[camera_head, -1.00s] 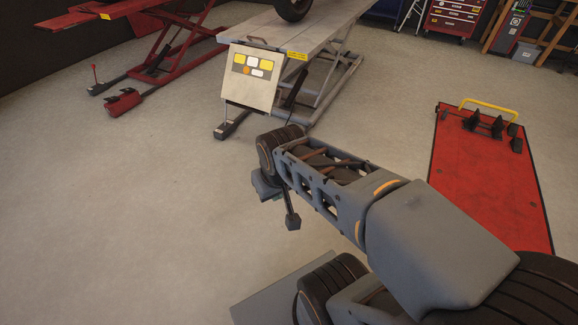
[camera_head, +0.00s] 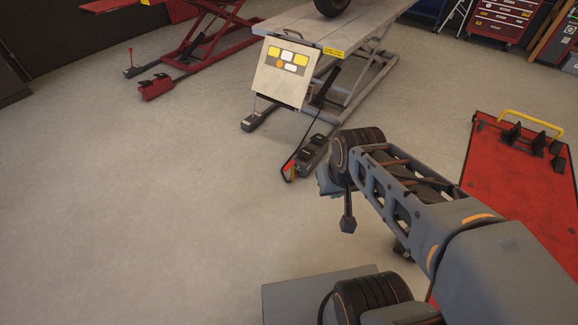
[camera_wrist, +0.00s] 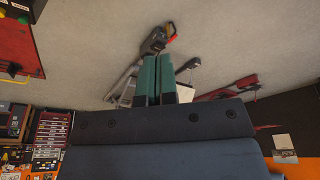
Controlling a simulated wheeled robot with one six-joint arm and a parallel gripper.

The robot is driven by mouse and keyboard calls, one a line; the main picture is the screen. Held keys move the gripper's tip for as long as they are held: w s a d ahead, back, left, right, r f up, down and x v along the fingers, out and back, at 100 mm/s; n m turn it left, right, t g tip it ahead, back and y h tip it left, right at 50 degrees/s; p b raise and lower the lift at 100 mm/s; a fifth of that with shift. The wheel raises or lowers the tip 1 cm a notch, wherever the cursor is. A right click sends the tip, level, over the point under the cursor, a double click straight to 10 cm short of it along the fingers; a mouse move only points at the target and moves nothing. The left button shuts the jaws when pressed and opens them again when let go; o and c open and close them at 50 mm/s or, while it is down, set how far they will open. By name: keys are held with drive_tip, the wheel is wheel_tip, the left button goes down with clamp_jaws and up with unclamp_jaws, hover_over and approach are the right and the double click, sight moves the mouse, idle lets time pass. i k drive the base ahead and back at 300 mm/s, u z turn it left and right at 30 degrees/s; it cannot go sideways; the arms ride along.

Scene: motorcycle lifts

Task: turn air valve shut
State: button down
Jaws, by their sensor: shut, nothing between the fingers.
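A small red part (camera_head: 289,167), possibly the air valve's handle, sits low by the floor beside a dark pedal unit (camera_head: 312,152) in front of the grey lift. Its exact shape and its turn are too small to tell. In the wrist view the red part (camera_wrist: 173,39) shows at the end of the dark unit (camera_wrist: 155,41), beyond my fingertips. My gripper (camera_wrist: 157,58) has two green-faced fingers close together, shut and empty. It is apart from the red part. In the head view my arm's front end is right of the red part, and the fingers are not clear there.
The grey lift (camera_head: 345,45) carries a white control panel (camera_head: 284,72) and a wheel. A red lift (camera_head: 205,55) stands back left. A red platform with a yellow bar (camera_head: 505,190) lies at right. A red tool cabinet (camera_head: 505,20) stands behind.

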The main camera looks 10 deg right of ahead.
sight(291, 164)
drive_tip(key=k, duration=0.6)
drive_tip(key=u, duration=0.5)
drive_tip(key=i, duration=1.4)
drive_tip(key=z, duration=0.45)
